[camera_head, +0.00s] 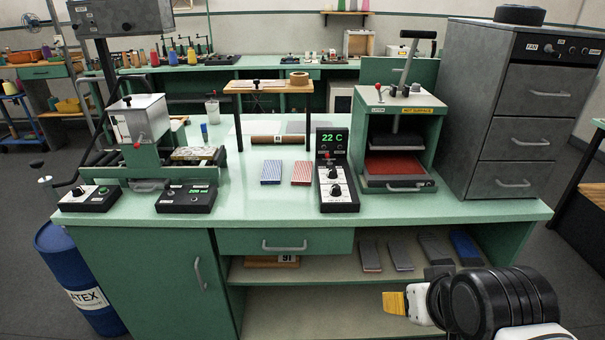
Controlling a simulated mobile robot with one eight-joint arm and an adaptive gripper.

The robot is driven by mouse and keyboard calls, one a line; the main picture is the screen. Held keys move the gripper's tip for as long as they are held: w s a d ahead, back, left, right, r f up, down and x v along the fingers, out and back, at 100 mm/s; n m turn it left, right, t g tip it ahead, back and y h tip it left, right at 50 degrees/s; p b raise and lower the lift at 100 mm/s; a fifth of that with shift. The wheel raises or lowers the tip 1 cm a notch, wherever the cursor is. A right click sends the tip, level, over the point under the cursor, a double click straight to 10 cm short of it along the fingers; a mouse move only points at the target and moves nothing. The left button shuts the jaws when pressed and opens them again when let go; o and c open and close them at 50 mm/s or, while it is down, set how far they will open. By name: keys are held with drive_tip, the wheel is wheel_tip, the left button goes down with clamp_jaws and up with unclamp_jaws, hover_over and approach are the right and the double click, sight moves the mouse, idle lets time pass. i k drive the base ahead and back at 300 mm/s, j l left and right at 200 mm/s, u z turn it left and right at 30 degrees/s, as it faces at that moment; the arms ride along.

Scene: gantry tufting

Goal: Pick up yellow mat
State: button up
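A small yellow mat (393,303) shows at the lower right, in front of the bench's open lower shelf. It sticks out to the left from the end of my gripper (416,304). The gripper appears shut on its right end. My black and white arm comes in from the bottom right and hides part of the gripper, so the fingers show only in part. How much of the mat lies behind them cannot be told.
Grey mats (401,256) and a blue mat (466,248) lie on the shelf (320,275) of the green bench (460,207). On top are blue and red patterned mats (301,173), a control box (337,190) and a press (398,182). Grey drawers (515,145) stand right.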

sight(180, 153)
drive_tip(key=i+j+u, duration=0.55)
drive_tip(key=i, duration=0.4)
drive_tip(key=i+j+u, duration=0.3)
drive_tip(key=i, duration=0.2)
drive_tip(key=i+u, duration=0.3)
drive_tip(key=i, duration=0.2)
